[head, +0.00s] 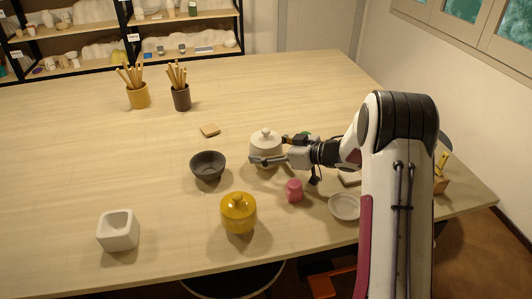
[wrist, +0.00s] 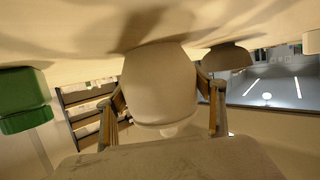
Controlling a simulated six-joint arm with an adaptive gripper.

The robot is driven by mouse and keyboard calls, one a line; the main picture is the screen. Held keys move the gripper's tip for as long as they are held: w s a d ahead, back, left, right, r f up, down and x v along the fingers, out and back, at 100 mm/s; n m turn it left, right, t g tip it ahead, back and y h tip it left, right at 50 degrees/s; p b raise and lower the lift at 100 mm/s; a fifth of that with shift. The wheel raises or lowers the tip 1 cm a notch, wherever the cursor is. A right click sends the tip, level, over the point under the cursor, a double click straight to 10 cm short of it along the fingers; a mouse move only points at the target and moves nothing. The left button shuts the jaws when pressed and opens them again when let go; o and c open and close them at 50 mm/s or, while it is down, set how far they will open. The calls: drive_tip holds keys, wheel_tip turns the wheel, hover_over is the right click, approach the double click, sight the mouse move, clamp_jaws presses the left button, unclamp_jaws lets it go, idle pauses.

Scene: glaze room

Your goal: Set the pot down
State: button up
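A white lidded pot (head: 264,151) with a small round knob stands upright right of the dark bowl in the head view. In the wrist view, which is upside down, the pot (wrist: 160,85) fills the middle, its base toward the table surface at the top. My gripper (head: 271,152) reaches in from the right, with one finger on each side of the pot. Both fingertips appear to press on its sides. The base is at or very close to the tabletop; I cannot tell whether it touches.
A dark bowl (head: 208,166) is left of the pot. A yellow lidded pot (head: 239,214), pink cup (head: 293,190) and pale dish (head: 344,206) are nearer the front. A green object (wrist: 25,100) is close by. A wooden block (head: 210,130) lies behind. The left tabletop is mostly clear.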

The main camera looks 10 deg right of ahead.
sight(266, 130)
drive_tip(key=c, duration=1.1)
drive_tip(key=shift+o, duration=0.2)
drive_tip(key=shift+r, duration=0.2)
drive_tip(key=shift+r, duration=4.85)
